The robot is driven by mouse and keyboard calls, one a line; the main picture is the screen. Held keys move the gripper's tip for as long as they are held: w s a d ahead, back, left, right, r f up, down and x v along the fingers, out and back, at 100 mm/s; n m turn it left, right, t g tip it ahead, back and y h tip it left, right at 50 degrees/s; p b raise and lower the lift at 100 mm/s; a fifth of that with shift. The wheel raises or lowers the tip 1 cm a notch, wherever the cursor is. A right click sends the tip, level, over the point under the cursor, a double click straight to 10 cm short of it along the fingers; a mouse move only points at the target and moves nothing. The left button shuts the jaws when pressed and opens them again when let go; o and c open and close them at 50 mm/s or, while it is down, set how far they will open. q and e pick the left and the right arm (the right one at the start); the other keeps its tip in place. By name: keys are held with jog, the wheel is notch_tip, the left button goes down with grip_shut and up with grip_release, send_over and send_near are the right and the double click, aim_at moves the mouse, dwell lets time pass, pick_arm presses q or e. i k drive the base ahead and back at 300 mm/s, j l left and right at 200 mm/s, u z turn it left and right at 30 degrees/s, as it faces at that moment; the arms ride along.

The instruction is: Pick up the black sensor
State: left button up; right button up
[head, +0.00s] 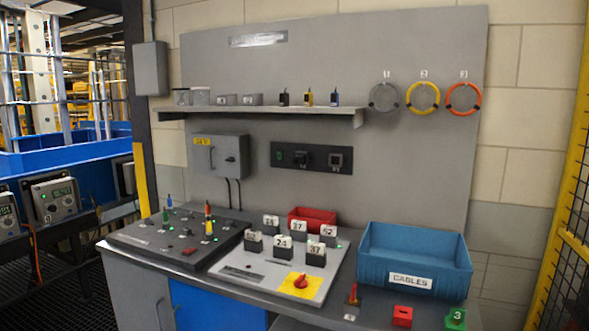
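A small black sensor (283,99) stands upright on the grey wall shelf (270,112). Neither of my grippers is in view.
Small grey boxes (227,99) stand left on the shelf. Coiled cables (422,96) hang on the right. Below, the bench holds a control panel (180,238), numbered blocks (282,245), a red bin (312,215) and a blue cable bin (414,262). Space before the shelf is clear.

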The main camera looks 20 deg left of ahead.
aim_at(283, 97)
jog(key=j+u, duration=0.5)
jog(key=j, duration=1.15)
